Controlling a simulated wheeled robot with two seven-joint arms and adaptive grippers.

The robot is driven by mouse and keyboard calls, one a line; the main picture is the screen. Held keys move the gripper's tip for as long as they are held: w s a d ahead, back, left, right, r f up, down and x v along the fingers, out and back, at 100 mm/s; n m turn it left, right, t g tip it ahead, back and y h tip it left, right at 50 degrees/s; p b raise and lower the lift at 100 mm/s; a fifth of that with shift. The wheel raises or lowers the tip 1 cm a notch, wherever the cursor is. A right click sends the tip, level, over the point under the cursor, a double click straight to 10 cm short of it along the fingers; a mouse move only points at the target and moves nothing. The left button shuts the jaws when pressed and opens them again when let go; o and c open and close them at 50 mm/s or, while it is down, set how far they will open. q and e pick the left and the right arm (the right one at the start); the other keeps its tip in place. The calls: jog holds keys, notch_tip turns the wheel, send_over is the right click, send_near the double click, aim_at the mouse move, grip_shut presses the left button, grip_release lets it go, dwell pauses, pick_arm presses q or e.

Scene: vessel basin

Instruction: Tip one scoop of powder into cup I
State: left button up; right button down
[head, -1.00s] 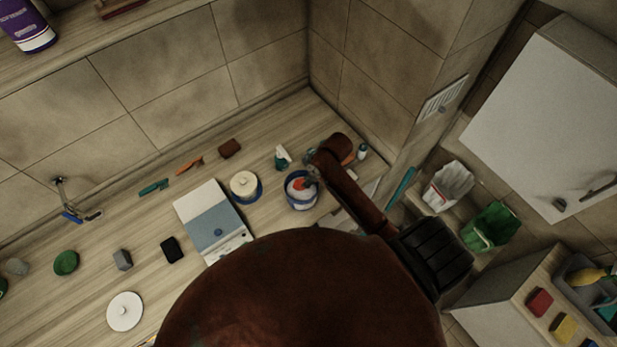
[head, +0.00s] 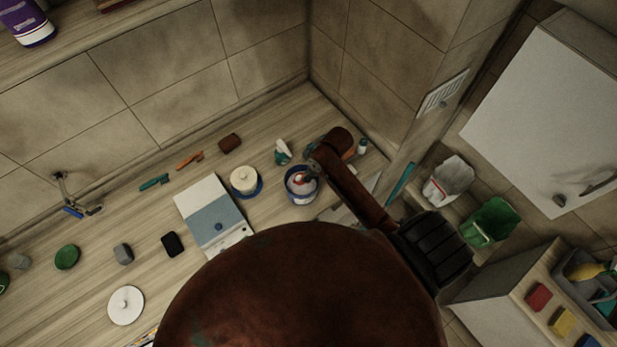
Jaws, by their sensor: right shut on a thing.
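A blue tub (head: 302,193) with white contents stands open on the counter, right of centre. My right gripper (head: 311,172) is over its rim, partly hidden by my own arm, and is shut on a small reddish thing, perhaps a scoop (head: 301,179), inside the tub opening. Whether it holds powder is too small to tell. Cup I cannot be made out; my arm covers the near middle of the counter. My left gripper is not in view.
Left of the tub are a cream-lidded blue jar (head: 244,181) and a blue-and-white booklet (head: 213,215). A spray bottle (head: 282,152) stands behind the tub. A tiled wall (head: 270,50) closes the back. Bins (head: 490,222) lie right, off the counter.

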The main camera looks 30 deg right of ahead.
jog(key=shift+r, duration=1.9)
jog(key=shift+s+d+t, duration=0.15)
jog(key=shift+t, duration=0.15)
jog(key=shift+s+d+r+t+y, duration=0.25)
jog(key=shift+s+r+t+y, duration=0.15)
jog(key=shift+t+y, duration=0.4)
jog(key=shift+s+d+r+t+y, duration=0.1)
jog(key=shift+d+r+t+y, duration=0.1)
jog(key=shift+r+t+y, duration=0.15)
jog(key=shift+s+d+r+t+y+b, duration=0.15)
jog(key=shift+s+r+t+y+b, duration=0.1)
jog(key=shift+t+y+b, duration=0.6)
jog(key=shift+r+t+y+b, duration=0.3)
jog(key=shift+r+t+b, duration=0.1)
jog(key=shift+b, duration=0.3)
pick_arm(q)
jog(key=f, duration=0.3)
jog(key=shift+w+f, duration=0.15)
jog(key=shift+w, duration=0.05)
pick_arm(e)
jog(key=shift+s+d+r, duration=0.1)
jog(key=shift+d+r, duration=0.05)
jog(key=shift+r, duration=0.05)
